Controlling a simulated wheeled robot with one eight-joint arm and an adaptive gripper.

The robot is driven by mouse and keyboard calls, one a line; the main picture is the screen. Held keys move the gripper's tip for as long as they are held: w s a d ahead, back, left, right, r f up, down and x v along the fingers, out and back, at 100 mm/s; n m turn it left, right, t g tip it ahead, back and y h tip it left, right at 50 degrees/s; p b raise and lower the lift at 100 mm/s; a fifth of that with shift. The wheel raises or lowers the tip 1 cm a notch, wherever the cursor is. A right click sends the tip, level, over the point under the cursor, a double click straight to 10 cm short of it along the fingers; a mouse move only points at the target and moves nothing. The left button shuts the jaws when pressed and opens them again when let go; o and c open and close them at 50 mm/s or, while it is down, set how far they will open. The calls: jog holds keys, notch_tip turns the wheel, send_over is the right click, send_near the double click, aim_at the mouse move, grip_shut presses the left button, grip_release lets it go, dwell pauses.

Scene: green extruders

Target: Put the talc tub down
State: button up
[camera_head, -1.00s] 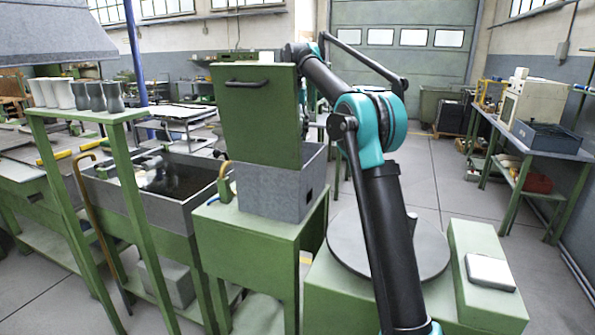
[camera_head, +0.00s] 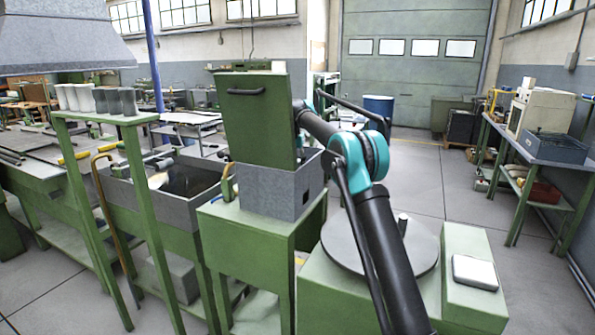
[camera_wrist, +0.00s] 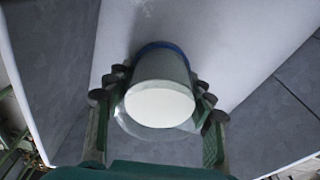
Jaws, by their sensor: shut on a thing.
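The talc tub (camera_wrist: 160,103) shows in the wrist view as a short round tub with a white end towards the camera and a blue band at its far end. My gripper (camera_wrist: 154,88) is shut on it, with dark-padded green fingers on both sides. A pale grey surface lies beyond the tub; I cannot tell whether the tub touches it. In the head view, the tub and my gripper are hidden behind the upright green panel (camera_head: 258,125) and the grey box (camera_head: 270,188).
The grey box stands on a green stand. A round grey plate (camera_head: 335,245) and a pale block (camera_head: 475,271) are beside my arm. Several cups (camera_head: 98,99) stand on a shelf at left. A blue drum (camera_head: 378,108) is at the back. Open floor lies at right.

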jog(key=o, duration=1.3)
jog(key=shift+f, duration=0.1)
jog(key=r, duration=0.4)
jog(key=s+r, duration=0.1)
jog(key=r, duration=0.7)
jog(key=shift+s+a+r, duration=0.1)
jog(key=shift+s, duration=0.1)
